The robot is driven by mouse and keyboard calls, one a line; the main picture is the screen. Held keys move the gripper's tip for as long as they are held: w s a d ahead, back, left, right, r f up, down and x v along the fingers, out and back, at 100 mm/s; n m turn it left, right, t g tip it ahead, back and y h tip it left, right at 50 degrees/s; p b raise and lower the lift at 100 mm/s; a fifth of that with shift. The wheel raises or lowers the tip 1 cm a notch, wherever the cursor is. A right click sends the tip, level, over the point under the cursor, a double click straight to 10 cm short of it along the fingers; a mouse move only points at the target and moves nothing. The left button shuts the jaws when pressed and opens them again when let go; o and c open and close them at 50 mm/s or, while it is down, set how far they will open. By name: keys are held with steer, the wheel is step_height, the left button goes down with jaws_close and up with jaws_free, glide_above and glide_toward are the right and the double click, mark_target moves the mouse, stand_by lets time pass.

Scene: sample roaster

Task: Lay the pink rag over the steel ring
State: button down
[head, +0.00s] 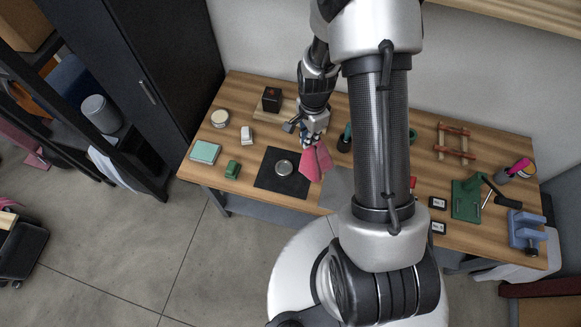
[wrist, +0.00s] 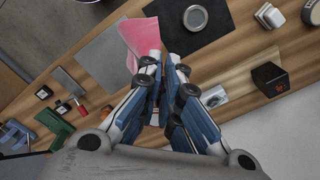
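The pink rag (head: 315,163) hangs from my gripper (head: 313,138) above the table, just right of the black mat. In the wrist view the rag (wrist: 142,36) sticks out beyond the closed fingers of my gripper (wrist: 156,72). The fingers are shut on one end of it, and the rest hangs loose. The steel ring (head: 284,167) lies on the black mat (head: 265,181), left of the rag and apart from it. The ring also shows in the wrist view (wrist: 195,18), where its centre looks grey.
A grey sheet (head: 337,188) lies right of the mat. A green tin (head: 205,152), a small green block (head: 232,169) and a white block (head: 247,135) are to the left. A black box (head: 271,99) stands behind. A green press (head: 467,198) and blue vise (head: 524,230) are at the right.

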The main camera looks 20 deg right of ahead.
steer(key=w+a+f+b, duration=0.4)
steer(key=w+a, duration=0.1)
steer(key=w, duration=0.3)
steer(key=shift+a+r, duration=0.1)
stand_by(0.5)
steer(key=w+f+m, duration=0.1)
steer(key=w+m, duration=0.6)
steer(key=w, duration=0.9)
steer(key=s+f, duration=0.7)
steer(key=s, duration=0.2)
steer(key=s+f, duration=0.8)
steer(key=s, duration=0.1)
steer(key=s+f, duration=0.7)
steer(key=s, duration=0.2)
steer(key=shift+s+a+f, duration=0.2)
steer(key=shift+f, duration=0.1)
